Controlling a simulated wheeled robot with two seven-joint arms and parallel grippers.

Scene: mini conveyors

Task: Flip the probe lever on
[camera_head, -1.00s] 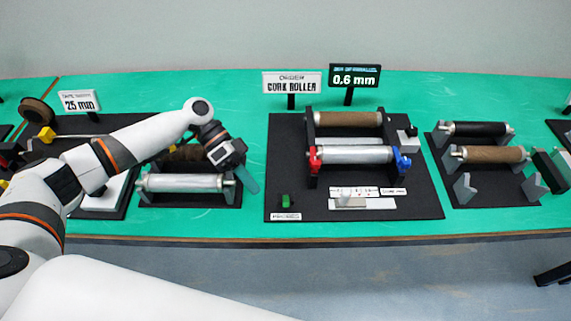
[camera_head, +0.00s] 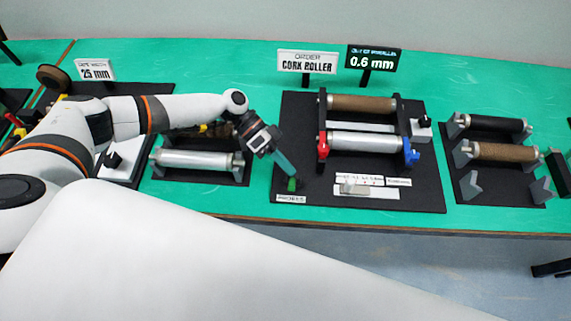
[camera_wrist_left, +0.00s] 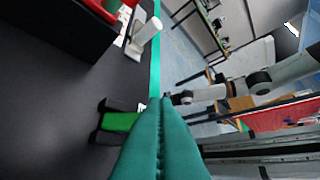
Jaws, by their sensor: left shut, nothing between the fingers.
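The probe lever is a small green piece (camera_head: 291,185) at the front left of the black conveyor board, just above the "PROBES" label (camera_head: 291,198). In the left wrist view the green lever (camera_wrist_left: 121,121) sits in a dark holder left of the fingers. My left gripper (camera_head: 290,172) is shut and empty, its teal fingers pointing down right next to the lever. In the left wrist view the closed fingertips (camera_wrist_left: 164,103) are just right of the lever; I cannot tell if they touch it.
The conveyor (camera_head: 362,142) with red and blue clamps stands right of the lever. A white scale plate (camera_head: 367,190) lies in front of it. A silver roller (camera_head: 195,160) is on the left stand, under my arm. Signs stand behind. Green table shows between the boards.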

